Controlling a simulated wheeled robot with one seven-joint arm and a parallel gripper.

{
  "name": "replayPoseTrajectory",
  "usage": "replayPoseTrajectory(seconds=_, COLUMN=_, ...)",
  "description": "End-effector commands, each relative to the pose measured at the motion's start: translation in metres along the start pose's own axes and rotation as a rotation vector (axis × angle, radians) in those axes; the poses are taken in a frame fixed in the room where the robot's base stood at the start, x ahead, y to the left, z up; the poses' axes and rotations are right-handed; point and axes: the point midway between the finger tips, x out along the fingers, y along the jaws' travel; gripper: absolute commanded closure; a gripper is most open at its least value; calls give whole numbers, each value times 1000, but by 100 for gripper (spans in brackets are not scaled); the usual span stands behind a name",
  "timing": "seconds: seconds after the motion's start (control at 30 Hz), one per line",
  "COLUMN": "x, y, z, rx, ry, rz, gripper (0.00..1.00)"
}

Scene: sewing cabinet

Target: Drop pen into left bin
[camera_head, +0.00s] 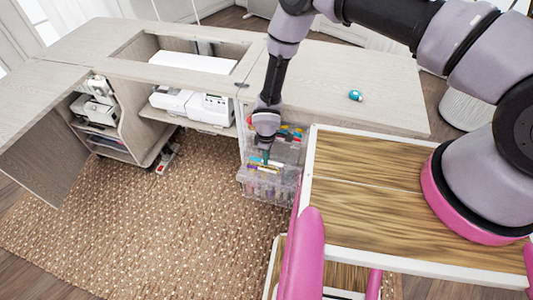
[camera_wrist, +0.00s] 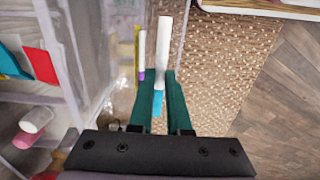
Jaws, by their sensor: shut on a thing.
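My gripper (camera_wrist: 161,78) points down and its green fingers are shut on a slim white pen with a blue end (camera_wrist: 163,45). The pen sticks out past the fingertips. A second slim piece, yellow, white and purple (camera_wrist: 140,50), shows just left of the pen; I cannot tell if the gripper touches it. In the head view my gripper (camera_head: 265,152) is over the clear bins (camera_head: 262,190) on the cabinet's side, which hold several coloured items. Which bin is the left one, and whether the pen is inside a bin's walls, I cannot tell.
Clear walls (camera_wrist: 62,60) and coloured items stand close to the left of my fingers in the wrist view. The cabinet top (camera_head: 330,85) holds a small teal roll (camera_head: 355,95). A white sewing machine (camera_head: 208,106) sits left. The patterned rug (camera_head: 150,230) is clear.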

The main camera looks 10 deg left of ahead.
Motion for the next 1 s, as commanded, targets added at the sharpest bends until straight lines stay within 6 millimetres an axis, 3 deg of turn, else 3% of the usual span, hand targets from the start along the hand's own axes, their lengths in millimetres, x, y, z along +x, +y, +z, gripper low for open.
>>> replayPoseTrajectory(seconds=0.43, x=39, y=0, z=0, rx=1, ry=0, rz=-1, gripper=100)
replayPoseTrajectory(seconds=0.9, x=46, y=0, z=0, rx=0, ry=0, rz=0, gripper=100)
replayPoseTrajectory(seconds=0.93, x=46, y=0, z=0, rx=0, ry=0, rz=0, gripper=77)
replayPoseTrajectory(seconds=1.0, x=46, y=0, z=0, rx=0, ry=0, rz=0, gripper=50)
